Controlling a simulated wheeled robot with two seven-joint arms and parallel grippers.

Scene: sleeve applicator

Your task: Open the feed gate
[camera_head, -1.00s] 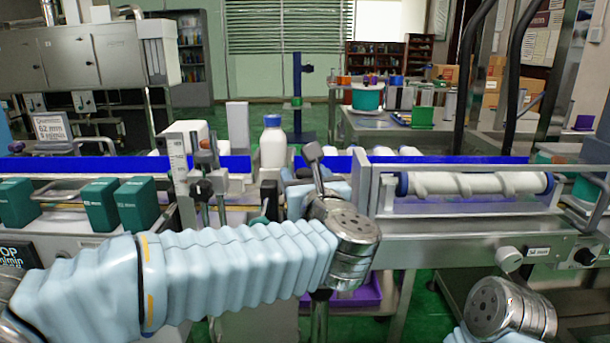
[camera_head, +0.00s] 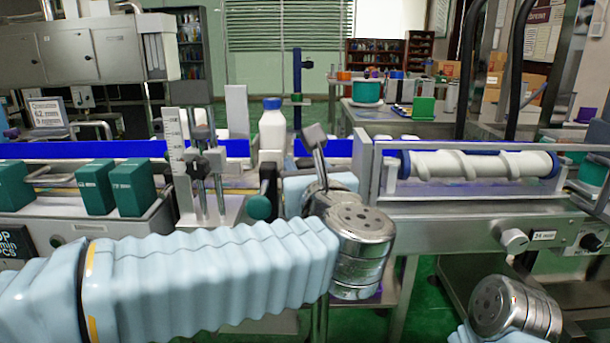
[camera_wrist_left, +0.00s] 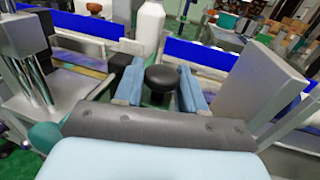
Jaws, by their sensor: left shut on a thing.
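My left gripper (camera_head: 322,186) is at the middle of the line, largely hidden behind my metal wrist in the head view. In the left wrist view its two light-blue fingers (camera_wrist_left: 160,90) stand on either side of a round black knob (camera_wrist_left: 162,77), and the gripper is shut on it. The knob is hidden in the head view. I cannot make out the feed gate itself. A white bottle with a blue cap (camera_head: 272,126) stands upright just behind the gripper. It also shows in the left wrist view (camera_wrist_left: 150,28). Only the wrist end of my right arm shows, at lower right.
A green round knob (camera_head: 259,207) on a dark bar is left of the gripper. Posts with a scale (camera_head: 176,150) and green boxes (camera_head: 133,187) stand further left. A framed unit with a white spiral roller (camera_head: 475,165) stands close on the right.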

